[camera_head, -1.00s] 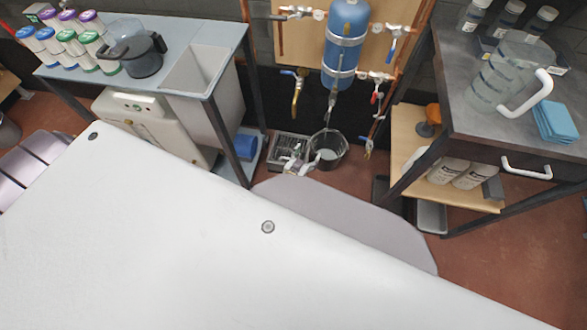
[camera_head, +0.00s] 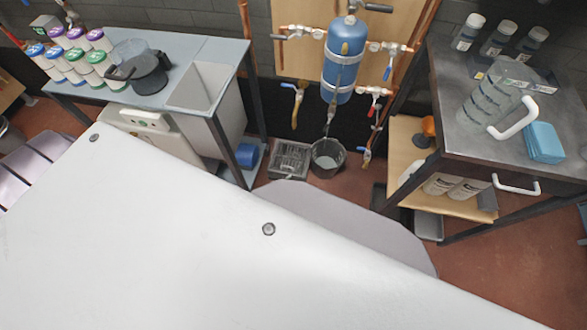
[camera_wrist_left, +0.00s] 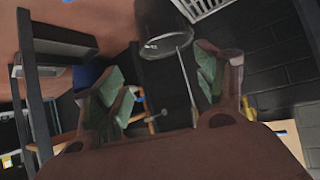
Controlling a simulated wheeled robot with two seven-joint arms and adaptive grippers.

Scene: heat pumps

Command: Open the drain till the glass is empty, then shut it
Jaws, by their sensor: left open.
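A blue vessel (camera_head: 343,63) is strapped upright to the wooden wall panel. A thin drain line (camera_head: 331,118) runs down from its bottom towards a dark bucket (camera_head: 328,168) on the floor. The sight glass and its level are too small to make out. In the left wrist view, my left gripper (camera_wrist_left: 160,65) is open and empty, with green pads. The round bucket rim (camera_wrist_left: 146,49) and a thin rod-like line (camera_wrist_left: 187,85) show beyond and between its fingers. I cannot pick out the left gripper in the head view. My right gripper is not in view.
Brass, blue and red-handled valves (camera_head: 373,91) flank the vessel. A grey grate (camera_head: 290,160) lies left of the bucket. A sink bench (camera_head: 210,50) stands left. A dark workbench (camera_head: 455,120) with a clear jug (camera_head: 490,100) stands right. Red floor between them is partly free.

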